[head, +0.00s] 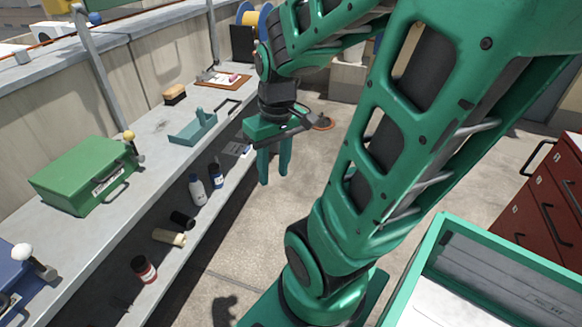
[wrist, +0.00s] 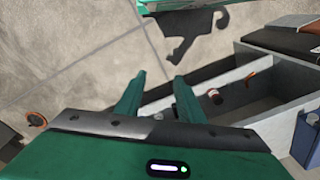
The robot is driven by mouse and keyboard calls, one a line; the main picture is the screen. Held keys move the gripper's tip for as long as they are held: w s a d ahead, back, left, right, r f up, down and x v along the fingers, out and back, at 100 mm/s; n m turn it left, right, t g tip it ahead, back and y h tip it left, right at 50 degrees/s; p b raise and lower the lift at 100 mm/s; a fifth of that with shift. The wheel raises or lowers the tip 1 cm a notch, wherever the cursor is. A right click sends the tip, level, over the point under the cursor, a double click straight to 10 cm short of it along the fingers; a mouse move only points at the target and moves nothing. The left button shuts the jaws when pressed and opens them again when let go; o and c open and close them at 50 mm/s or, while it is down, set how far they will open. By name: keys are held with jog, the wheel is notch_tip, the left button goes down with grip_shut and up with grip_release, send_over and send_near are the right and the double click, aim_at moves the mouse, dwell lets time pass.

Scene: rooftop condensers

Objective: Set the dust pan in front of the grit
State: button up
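The dust pan is most likely the teal, shallow pan with an upright handle (head: 192,130) on the grey bench top in the head view. It lies near the bench's front edge. My gripper (head: 274,168) hangs to the right of it, out over the floor beyond the bench edge, fingers pointing down. In the wrist view my gripper (wrist: 157,98) has its two green fingers apart with nothing between them. I cannot make out the grit clearly in either view.
A green metal box (head: 88,172) stands on the bench left of the pan, with a brush (head: 174,94) and a clipboard (head: 222,77) behind. A red drawer cabinet (head: 545,200) is at right. Floor below my gripper is clear.

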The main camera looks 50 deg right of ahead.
jog(key=s+r+m, duration=0.3)
jog(key=s, duration=0.3)
jog(key=shift+d+m+g, duration=0.2)
jog(key=shift+m+g, duration=0.2)
jog(key=shift+r, duration=0.1)
jog(key=shift+w+f, duration=0.25)
jog(key=shift+w, duration=0.4)
